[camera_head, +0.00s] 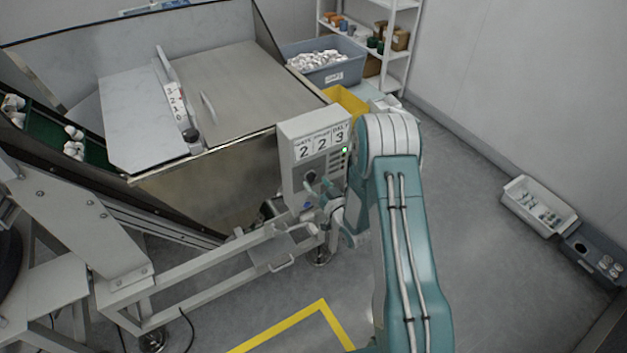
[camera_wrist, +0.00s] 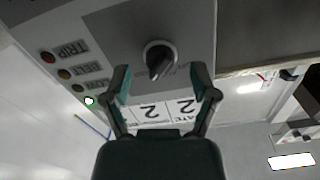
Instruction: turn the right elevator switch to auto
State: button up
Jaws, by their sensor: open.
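The switch is a black rotary knob (camera_wrist: 159,58) on the face of a grey control box (camera_head: 290,140). In the wrist view its pointer angles down and slightly left in the picture; I cannot read the labels beside it. In the head view the knob (camera_head: 311,176) is small, low on the box face. My gripper (camera_wrist: 163,82) is open, its fingers on either side of the knob's lower end in the picture; I cannot tell whether they touch it. In the head view my gripper (camera_head: 318,192) is just in front of the box, partly hidden by my arm.
The box carries number cards (camera_head: 322,141) and a lit green lamp (camera_head: 345,150). A steel hopper (camera_head: 230,90) stands behind it, and a frame with a handle (camera_head: 282,263) lies below. Floor between is clear.

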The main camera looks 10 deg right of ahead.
jog(key=shift+x, duration=0.85)
grip_shut()
jog(key=shift+n, duration=0.3)
jog(key=n, duration=0.3)
jog(key=shift+n, duration=2.5)
